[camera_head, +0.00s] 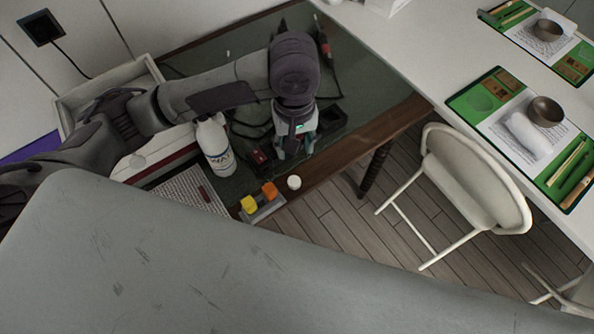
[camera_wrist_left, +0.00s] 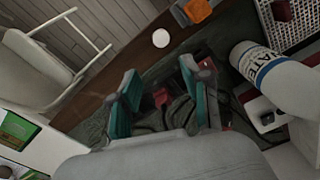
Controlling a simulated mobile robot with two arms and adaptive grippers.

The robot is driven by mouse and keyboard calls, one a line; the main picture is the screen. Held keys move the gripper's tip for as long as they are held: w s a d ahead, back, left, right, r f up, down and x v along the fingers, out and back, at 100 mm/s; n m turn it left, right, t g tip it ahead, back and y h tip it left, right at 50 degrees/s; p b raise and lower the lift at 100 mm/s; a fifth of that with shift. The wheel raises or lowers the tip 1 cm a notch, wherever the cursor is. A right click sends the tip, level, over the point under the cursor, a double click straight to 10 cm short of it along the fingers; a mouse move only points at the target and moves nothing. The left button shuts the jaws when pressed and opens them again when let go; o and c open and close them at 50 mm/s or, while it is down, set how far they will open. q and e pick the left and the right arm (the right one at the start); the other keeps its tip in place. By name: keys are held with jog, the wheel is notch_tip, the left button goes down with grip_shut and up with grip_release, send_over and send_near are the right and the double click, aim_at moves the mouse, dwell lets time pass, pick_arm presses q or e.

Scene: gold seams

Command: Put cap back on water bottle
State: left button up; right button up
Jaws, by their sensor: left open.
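The white water bottle (camera_head: 214,147) stands on the glass-topped desk, left of my left gripper in the head view. It also shows at the right of the left wrist view (camera_wrist_left: 268,72), with lettering on its side. A small round white cap (camera_head: 294,182) lies near the desk's wooden front edge, apart from the bottle. It also shows in the left wrist view (camera_wrist_left: 161,38). My right gripper is not visible.
Orange and yellow blocks (camera_head: 259,196) sit in a small holder near the cap. Black cables and a red-black item (camera_head: 262,157) lie close under the gripper. A pale chair (camera_head: 465,180) stands right of the desk. A white table (camera_head: 430,40) holds green mats and bowls.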

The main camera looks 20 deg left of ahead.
pick_arm(q)
jog(key=f, duration=0.1)
send_over(294, 182)
jog(key=f, duration=0.7)
jog(key=shift+w+b, duration=0.35)
jog(key=shift+b, duration=0.05)
jog(key=shift+f, duration=0.35)
jog(key=f, duration=0.5)
jog(key=shift+s, duration=0.3)
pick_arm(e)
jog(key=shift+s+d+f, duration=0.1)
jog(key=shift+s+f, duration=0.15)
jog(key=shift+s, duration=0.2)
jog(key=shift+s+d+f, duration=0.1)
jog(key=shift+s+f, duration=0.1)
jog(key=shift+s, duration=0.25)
pick_arm(q)
jog(key=c, duration=0.5)
